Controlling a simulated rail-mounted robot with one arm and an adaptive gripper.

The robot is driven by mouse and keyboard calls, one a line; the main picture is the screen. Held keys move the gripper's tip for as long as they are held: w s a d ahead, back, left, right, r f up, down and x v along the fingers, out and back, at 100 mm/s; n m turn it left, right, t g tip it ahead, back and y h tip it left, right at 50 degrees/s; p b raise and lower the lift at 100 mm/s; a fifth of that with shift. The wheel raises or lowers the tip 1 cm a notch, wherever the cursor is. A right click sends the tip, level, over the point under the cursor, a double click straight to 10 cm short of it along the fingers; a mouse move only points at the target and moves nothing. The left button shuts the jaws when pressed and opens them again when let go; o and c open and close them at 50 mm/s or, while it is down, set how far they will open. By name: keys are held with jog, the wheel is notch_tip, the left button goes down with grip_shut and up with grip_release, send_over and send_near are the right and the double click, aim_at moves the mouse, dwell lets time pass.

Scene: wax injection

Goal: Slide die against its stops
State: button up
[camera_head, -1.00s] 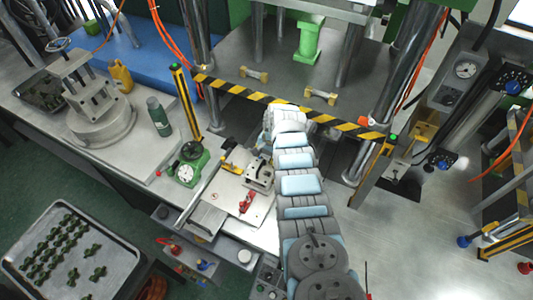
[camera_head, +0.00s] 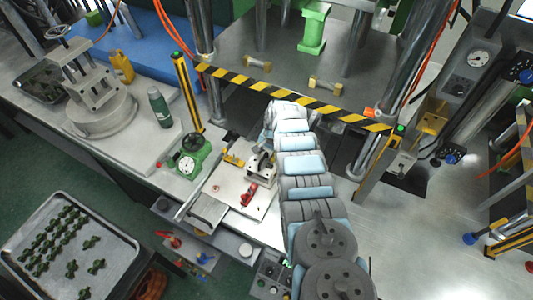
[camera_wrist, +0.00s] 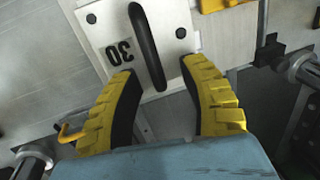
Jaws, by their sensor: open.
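In the wrist view, a pale metal plate marked 30, seemingly the die (camera_wrist: 108,22), has a dark bar handle (camera_wrist: 146,40) on top. My gripper (camera_wrist: 160,70) is open, with one yellow ridged finger on each side of the handle's lower end. A gap shows between each finger and the handle. The stops cannot be told apart clearly.
A yellow-black striped bar (camera_head: 290,96) crosses behind my wrist, with a striped post (camera_head: 188,92) to its left. A green dial gauge (camera_head: 188,160) and red toggle clamp (camera_head: 249,194) stand near the work plate. A parts tray (camera_head: 118,252) is at lower left.

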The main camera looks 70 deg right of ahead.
grip_shut()
dwell(0.3)
jog(key=shift+d+f+b, duration=0.1)
jog(key=shift+d+b, duration=0.8)
jog(key=shift+b, duration=1.15)
dwell(1.4)
jog(key=shift+c, duration=0.6)
grip_release()
jog(key=shift+s, duration=0.15)
jog(key=shift+r, duration=0.35)
